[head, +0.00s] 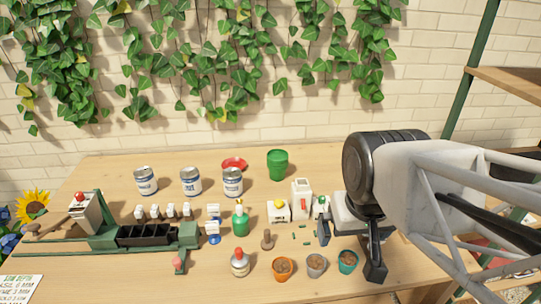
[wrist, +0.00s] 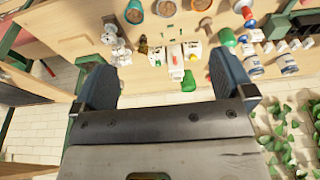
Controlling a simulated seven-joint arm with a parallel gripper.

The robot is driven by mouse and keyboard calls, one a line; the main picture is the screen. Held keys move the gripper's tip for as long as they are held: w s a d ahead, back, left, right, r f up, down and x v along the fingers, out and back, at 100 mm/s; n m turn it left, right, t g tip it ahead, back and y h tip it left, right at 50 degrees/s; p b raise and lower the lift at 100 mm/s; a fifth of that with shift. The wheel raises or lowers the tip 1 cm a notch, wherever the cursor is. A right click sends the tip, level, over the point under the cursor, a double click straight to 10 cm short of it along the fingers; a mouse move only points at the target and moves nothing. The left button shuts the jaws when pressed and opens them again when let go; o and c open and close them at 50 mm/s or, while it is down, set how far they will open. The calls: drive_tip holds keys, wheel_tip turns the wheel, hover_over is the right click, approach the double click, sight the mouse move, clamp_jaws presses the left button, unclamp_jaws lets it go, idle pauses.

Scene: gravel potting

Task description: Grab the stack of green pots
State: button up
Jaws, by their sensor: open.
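The stack of green pots (head: 278,165) stands upright at the back of the table in the head view, right of a red dish. It also shows in the wrist view as a green shape (wrist: 188,83) beyond the palm, between the fingers and nearer the right one. My gripper (head: 349,252) is at the right of the table, to the right of and nearer than the stack. Its two fingers are wide apart in the wrist view (wrist: 157,56), with nothing held between them. The stack and the gripper are apart.
Three cans (head: 190,181) and the red dish (head: 233,163) stand left of the stack. Three small filled pots (head: 316,264) line the front. Ivy hangs on the wall behind.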

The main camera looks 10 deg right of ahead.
drive_tip(key=m+t+h, duration=0.6)
drive_tip(key=t+h, duration=0.1)
drive_tip(key=t, duration=0.3)
hover_over(277, 166)
drive_tip(key=s+a, duration=0.3)
drive_tip(key=a, duration=0.1)
wheel_tip(277, 166, down, 19)
drive_tip(key=shift+w+f+m+h, duration=0.15)
drive_tip(key=shift+f+m+h, duration=0.15)
drive_tip(key=shift+f+h, duration=0.3)
drive_tip(key=shift+x, duration=1.3)
drive_tip(key=shift+f, duration=0.15)
